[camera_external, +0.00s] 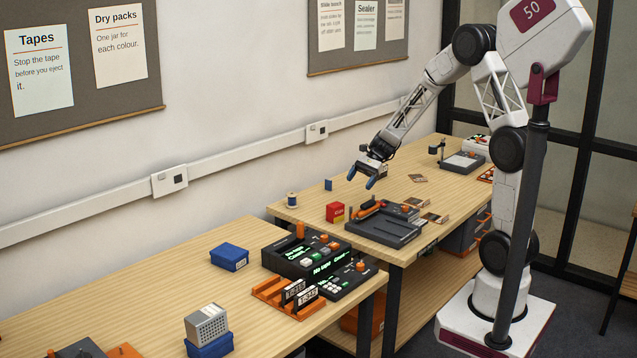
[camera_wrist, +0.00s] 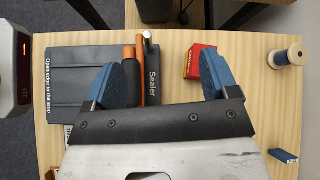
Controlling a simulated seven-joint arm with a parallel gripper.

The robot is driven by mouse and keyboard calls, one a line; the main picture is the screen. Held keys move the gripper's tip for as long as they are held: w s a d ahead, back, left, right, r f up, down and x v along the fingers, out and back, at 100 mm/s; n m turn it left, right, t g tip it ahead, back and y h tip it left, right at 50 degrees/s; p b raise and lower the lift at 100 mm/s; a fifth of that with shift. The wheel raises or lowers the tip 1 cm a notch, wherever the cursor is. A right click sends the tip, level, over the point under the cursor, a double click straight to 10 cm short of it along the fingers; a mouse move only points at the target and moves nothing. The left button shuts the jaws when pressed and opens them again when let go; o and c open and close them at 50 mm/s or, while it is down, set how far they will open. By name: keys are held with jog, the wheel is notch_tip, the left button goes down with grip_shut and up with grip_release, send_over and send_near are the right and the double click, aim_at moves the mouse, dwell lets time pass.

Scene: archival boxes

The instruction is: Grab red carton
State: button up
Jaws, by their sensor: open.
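The red carton (camera_external: 335,212) is a small red box with a yellow patch, standing on the far table near its left end. In the wrist view the red carton (camera_wrist: 200,61) shows between my two fingers, nearer the right one, which overlaps its edge in the picture. My gripper (camera_external: 370,176) is open and empty, with blue fingertips. It hangs above the table, up and to the right of the carton in the external view. In the wrist view my gripper (camera_wrist: 166,78) has its fingers spread wide.
A dark sealer (camera_external: 383,227) with an orange bar stands right beside the carton. A thread spool (camera_external: 292,200) and a small blue box (camera_external: 328,184) are near it. A blue box (camera_external: 229,257) and a lit tape device (camera_external: 305,252) sit on the nearer table.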

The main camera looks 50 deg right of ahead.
aim_at(336, 204)
jog(key=w+d+f+m+t+y, duration=0.1)
jog(key=w+d+f+m+y, duration=0.1)
jog(key=w+d+f+m, duration=0.2)
jog(key=w+f, duration=0.3)
jog(key=shift+d+f+t, duration=0.15)
jog(key=shift+f+t, duration=0.2)
jog(key=shift+t, duration=0.05)
jog(key=shift+w, duration=0.1)
jog(key=shift+x, duration=1.35)
jog(key=shift+x, duration=2.55)
jog(key=c, duration=1.1)
jog(key=shift+o, duration=0.2)
